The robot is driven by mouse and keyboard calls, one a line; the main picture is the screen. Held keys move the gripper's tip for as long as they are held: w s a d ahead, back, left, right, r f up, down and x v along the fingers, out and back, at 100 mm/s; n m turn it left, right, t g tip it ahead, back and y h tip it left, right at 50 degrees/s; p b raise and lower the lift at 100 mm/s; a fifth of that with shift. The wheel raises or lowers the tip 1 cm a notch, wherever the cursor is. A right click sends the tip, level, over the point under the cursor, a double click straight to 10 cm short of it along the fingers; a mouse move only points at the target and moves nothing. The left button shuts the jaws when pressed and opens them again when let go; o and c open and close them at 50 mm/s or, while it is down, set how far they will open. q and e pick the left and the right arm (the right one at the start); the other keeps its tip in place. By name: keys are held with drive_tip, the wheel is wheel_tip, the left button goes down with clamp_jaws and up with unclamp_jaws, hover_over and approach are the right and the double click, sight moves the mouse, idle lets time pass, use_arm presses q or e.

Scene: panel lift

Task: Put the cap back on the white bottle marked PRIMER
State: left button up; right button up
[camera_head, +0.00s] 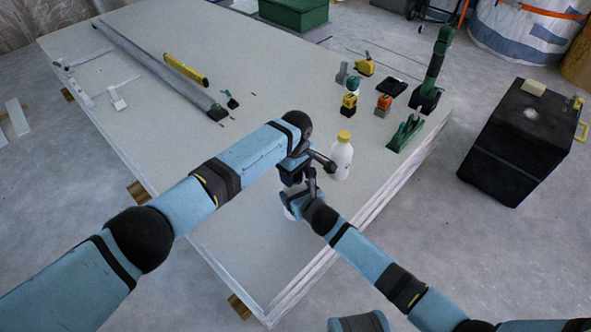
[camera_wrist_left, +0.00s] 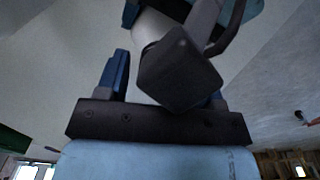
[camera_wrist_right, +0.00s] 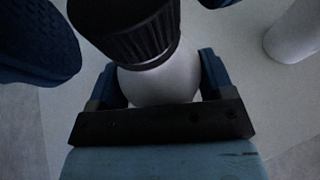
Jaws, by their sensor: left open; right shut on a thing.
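A white bottle (camera_wrist_right: 160,85) stands between my right gripper's blue fingers (camera_wrist_right: 158,72), which are shut on it. A black ribbed cap (camera_wrist_right: 125,25) is at the bottle's top, slightly tilted in the right wrist view; I cannot tell whether it is seated. The bottle shows partly in the head view (camera_head: 290,213), mostly behind my arms; no PRIMER marking is readable. My left gripper (camera_head: 291,182) is over the bottle, open, with its fingers either side of a black piece (camera_wrist_left: 180,72), probably the cap. White bottle surface (camera_wrist_left: 150,30) shows beyond it.
Another white bottle with a yellow cap (camera_head: 342,158) stands close to my left gripper. The panel's front corner is clear.

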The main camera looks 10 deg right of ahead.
use_arm(q)
drive_tip(key=c, duration=0.9)
drive_tip(key=m, duration=0.6)
drive_tip(key=shift+m, duration=0.4)
drive_tip(key=o, duration=1)
drive_tip(key=shift+r, duration=0.1)
drive_tip(key=shift+r, duration=2.15)
drive_tip(key=shift+c, duration=0.5)
